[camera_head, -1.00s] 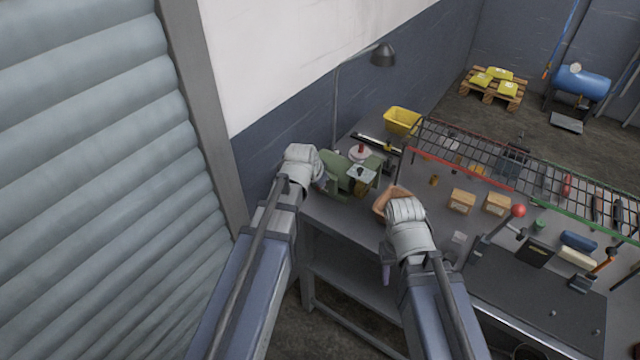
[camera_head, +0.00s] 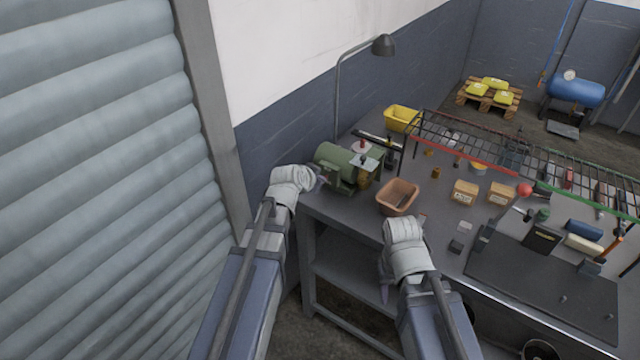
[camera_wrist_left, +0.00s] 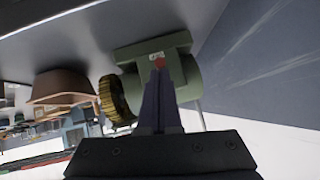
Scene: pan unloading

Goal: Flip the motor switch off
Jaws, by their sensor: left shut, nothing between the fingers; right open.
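The green motor (camera_head: 340,163) sits at the left end of the workbench. In the left wrist view the motor body (camera_wrist_left: 150,55) is close, with a red switch button (camera_wrist_left: 160,62) beside a small pale label. My left gripper (camera_wrist_left: 158,75) is shut and empty. Its tips overlap the lower edge of the red switch in that view; I cannot tell whether they touch it. In the head view my left gripper (camera_head: 320,181) is at the motor's near left side. My right gripper (camera_head: 384,272) is open and empty, low in front of the bench edge.
An orange-brown pan (camera_head: 397,196) stands on the bench right of the motor. A brass-coloured wheel (camera_wrist_left: 113,98) is beside the motor body. A lamp (camera_head: 383,46), a yellow bin (camera_head: 400,117), small boxes (camera_head: 465,192) and a wire rack (camera_head: 520,150) are farther back.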

